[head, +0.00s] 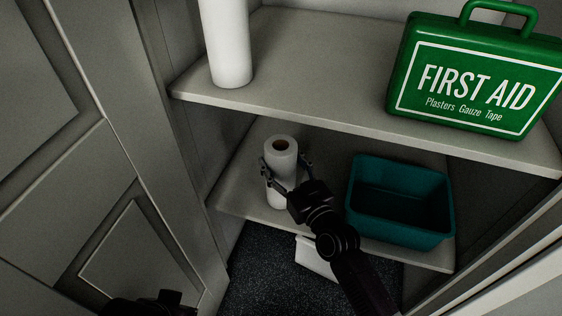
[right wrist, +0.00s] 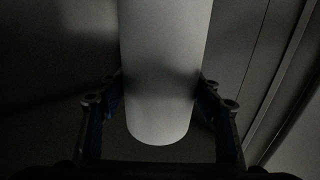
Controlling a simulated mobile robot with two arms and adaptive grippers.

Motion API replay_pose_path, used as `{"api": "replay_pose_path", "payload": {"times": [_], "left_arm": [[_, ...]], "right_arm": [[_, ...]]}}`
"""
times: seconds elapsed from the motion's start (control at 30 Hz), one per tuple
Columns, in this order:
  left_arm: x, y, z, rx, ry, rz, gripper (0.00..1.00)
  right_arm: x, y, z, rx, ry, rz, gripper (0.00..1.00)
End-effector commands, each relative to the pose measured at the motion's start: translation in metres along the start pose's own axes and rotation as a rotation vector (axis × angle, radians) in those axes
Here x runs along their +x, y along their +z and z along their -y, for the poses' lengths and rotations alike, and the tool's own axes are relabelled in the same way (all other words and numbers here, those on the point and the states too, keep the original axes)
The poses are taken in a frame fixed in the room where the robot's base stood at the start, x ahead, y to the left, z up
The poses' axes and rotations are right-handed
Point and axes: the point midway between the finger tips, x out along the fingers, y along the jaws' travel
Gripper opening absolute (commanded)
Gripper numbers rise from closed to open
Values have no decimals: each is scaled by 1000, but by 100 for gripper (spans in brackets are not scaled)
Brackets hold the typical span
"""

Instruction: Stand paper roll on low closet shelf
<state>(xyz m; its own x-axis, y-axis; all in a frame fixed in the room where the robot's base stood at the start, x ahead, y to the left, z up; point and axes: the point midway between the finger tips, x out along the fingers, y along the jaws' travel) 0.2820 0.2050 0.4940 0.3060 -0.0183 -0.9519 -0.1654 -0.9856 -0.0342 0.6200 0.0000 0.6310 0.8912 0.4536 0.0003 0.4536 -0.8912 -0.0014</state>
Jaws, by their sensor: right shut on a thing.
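The white paper roll (head: 282,160) is upright over the left part of the low closet shelf (head: 240,192), its brown core facing up. My right gripper (head: 281,180) is shut on the paper roll, with one finger on each side. The roll (right wrist: 164,70) also fills the middle of the right wrist view between the fingers. I cannot tell whether its base touches the shelf. A dark part of my left gripper (head: 150,305) shows at the bottom edge of the head view; its fingers cannot be made out.
A teal bin (head: 400,232) stands on the low shelf, right of the roll. The upper shelf (head: 320,65) overhangs and holds another white roll (head: 227,45) and a green first aid case (head: 470,80). A white object (head: 314,256) lies below. A panelled door (head: 60,150) is at left.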

Motion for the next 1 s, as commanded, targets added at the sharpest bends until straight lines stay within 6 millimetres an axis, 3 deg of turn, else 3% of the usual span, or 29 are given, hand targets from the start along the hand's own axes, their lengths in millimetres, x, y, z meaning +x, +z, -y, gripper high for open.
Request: {"api": "replay_pose_path", "payload": {"times": [0.13, 0.17, 0.3, 0.67, 0.77, 1.0], "left_arm": [[2, -1, 0, 0, 0, -5, 0], [2, -2, 0, 0, 0, -8, 0], [1, -2, 0, 0, 0, -7, 0], [-2, -2, 0, 0, 0, -4, 0], [-3, -1, 0, 0, 0, 0, 0], [-13, -4, 0, 0, 0, 0, 0]], "right_arm": [[0, 2, 0, 0, 0, -1, 19], [0, 3, 0, 1, 0, 0, 60], [0, 2, 0, 1, 0, 0, 75], [0, -2, 0, 1, 0, 0, 76], [-12, 0, 0, 0, 1, 2, 76], [-63, -1, 0, -2, -1, 4, 76]]}}
